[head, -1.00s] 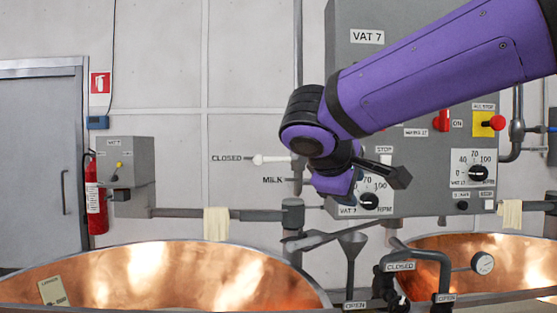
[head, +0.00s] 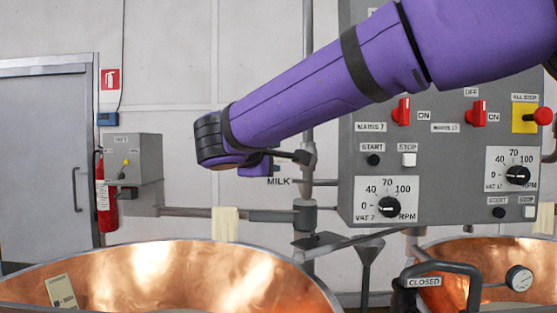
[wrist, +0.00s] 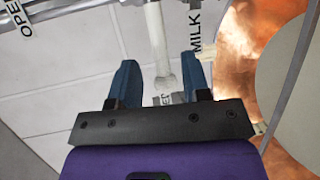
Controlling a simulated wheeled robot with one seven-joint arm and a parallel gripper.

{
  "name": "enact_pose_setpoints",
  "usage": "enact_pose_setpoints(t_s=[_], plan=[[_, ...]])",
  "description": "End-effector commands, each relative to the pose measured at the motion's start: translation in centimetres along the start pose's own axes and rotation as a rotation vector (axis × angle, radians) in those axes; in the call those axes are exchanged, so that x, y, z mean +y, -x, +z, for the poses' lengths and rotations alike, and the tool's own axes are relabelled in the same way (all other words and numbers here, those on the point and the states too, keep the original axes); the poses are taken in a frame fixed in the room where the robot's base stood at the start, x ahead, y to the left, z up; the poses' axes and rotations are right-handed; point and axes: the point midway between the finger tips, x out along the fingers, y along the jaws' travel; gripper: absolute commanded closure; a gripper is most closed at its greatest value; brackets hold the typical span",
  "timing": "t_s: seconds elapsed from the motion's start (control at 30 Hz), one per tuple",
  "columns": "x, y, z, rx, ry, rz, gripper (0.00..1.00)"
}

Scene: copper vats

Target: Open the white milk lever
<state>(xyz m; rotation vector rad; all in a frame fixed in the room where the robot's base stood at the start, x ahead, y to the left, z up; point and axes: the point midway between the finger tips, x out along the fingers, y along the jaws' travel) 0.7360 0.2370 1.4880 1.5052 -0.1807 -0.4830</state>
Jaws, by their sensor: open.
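The white milk lever (wrist: 156,40) runs down from the top of the wrist view, and its thicker end lies between my two blue fingers in the picture. My gripper (wrist: 159,62) is open, with a gap to the lever on both sides; I cannot tell whether the lever is within the fingers' depth. In the head view my gripper (head: 262,166) is partly hidden by my arm, just above left of the MILK label (head: 278,181). The lever is hidden there. An OPEN label (wrist: 18,18) shows at the wrist view's upper left.
The grey Vat 7 control box (head: 430,190) with red switches stands right of my gripper. A vertical pipe (head: 307,130) is close beside it. A copper vat (head: 180,275) lies below left.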

Motion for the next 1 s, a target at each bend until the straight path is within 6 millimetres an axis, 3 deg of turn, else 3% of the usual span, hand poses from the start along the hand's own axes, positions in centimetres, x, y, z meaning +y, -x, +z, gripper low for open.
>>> enact_pose_setpoints(t_s=[0.1, 0.3, 0.67, 0.87, 1.0], plan=[[-0.1, -1.9, 0.0, -0.002, 0.001, 0.000, 0.57], [-0.1, -3.8, 0.0, -0.001, 0.001, -0.001, 0.57], [0.0, -4.3, 0.0, 0.000, 0.001, -0.001, 0.57], [0.0, -4.3, 0.0, 0.000, 0.001, -0.001, 0.98], [-0.1, -4.3, 0.0, 0.000, 0.001, -0.001, 1.00]])
